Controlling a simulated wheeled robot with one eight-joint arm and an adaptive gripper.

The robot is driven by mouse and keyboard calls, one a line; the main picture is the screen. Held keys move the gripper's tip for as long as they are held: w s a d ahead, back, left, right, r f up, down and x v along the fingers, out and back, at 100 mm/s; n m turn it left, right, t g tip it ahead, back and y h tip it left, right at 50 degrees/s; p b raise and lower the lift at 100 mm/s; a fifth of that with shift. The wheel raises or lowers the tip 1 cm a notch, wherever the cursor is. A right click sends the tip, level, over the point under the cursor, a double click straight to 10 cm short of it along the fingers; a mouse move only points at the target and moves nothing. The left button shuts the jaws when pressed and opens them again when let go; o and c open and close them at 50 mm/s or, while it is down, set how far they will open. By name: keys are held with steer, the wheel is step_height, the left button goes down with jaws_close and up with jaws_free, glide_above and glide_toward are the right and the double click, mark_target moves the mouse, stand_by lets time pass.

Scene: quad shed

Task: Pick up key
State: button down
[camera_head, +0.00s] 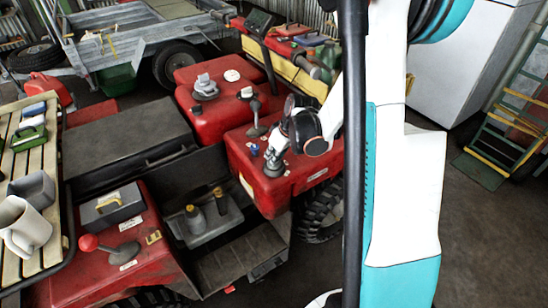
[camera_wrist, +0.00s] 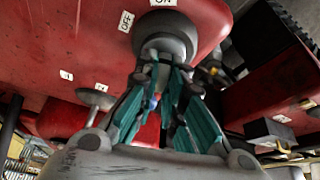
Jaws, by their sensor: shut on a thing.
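In the wrist view, a round grey switch (camera_wrist: 165,32) sits on a red panel, with ON and OFF labels beside it. My gripper (camera_wrist: 166,78) reaches up to this switch, and its teal-padded fingers are closed on a narrow part at its front. I take this part to be the key; the fingers hide most of it, and I cannot tell whether it is still seated in the switch. In the head view, my gripper (camera_head: 276,154) is at the top of the red quad body (camera_head: 290,188), partly hidden by its own wrist.
Knobs and caps (camera_head: 205,88) stand up from the red body near my gripper. A slatted bench (camera_head: 42,255) with a mug (camera_head: 24,227) is at the left. A trailer (camera_head: 140,38) is behind. Bare floor (camera_head: 480,230) lies at the right.

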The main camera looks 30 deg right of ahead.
steer(key=shift+r, duration=0.1)
step_height(320, 180, up, 20)
steer(key=p, duration=0.6)
